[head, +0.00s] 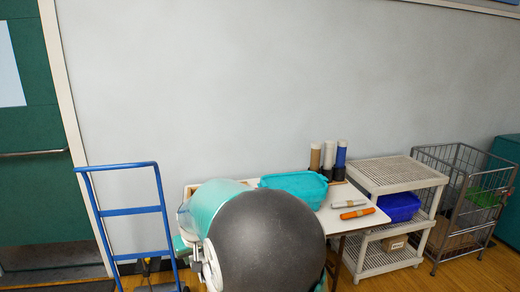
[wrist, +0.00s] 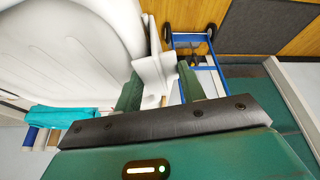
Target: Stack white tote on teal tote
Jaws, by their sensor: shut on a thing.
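The white tote (wrist: 75,50) fills the upper left of the wrist view, close to the camera. My gripper (wrist: 160,84) has its two dark green fingers either side of a white flange at the tote's edge and is shut on it. The teal tote (head: 293,185) is on the table behind my arm in the head view. It also shows in the wrist view (wrist: 60,116), beyond the white tote's lower edge. My arm hides my gripper and most or all of the white tote in the head view.
The table (head: 350,221) also bears upright rolls (head: 328,158) and two lying rolls, grey and orange (head: 357,213). A blue hand truck (head: 130,210) stands left. A shelf cart (head: 395,172) with a blue bin (head: 400,207) and a wire cage cart (head: 465,190) stand right.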

